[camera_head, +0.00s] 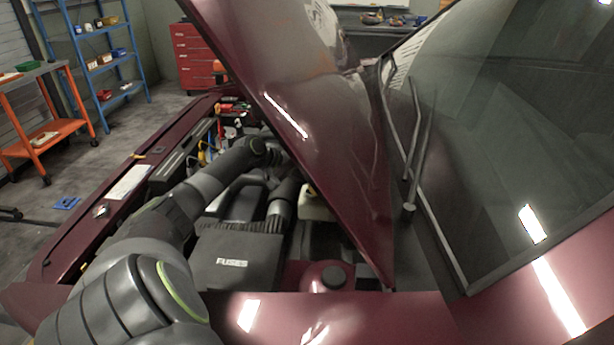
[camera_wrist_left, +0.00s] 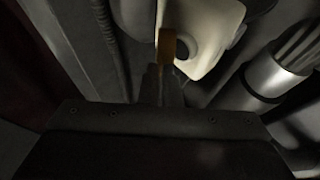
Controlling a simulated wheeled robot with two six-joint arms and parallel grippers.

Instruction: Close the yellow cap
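The yellow cap (camera_wrist_left: 167,46) shows in the left wrist view as a narrow orange-yellow piece, standing up beside the dark round opening of a cream-white reservoir (camera_wrist_left: 212,28). The opening is uncovered. My left gripper (camera_wrist_left: 164,76) has its dark fingers close together, with their tips right at the lower end of the cap. I cannot tell whether they touch or grip it. In the head view my left arm reaches into the engine bay, and its gripper is hidden behind the raised hood. Part of a white reservoir (camera_head: 316,207) shows under the hood edge. My right gripper is not in view.
The raised dark red hood (camera_head: 320,110) slants over the bay, close to my left arm. A black box marked FUSES (camera_head: 235,262) sits in front. In the wrist view a silver cylinder (camera_wrist_left: 272,78) is right of the fingers and a ribbed hose (camera_wrist_left: 112,45) left.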

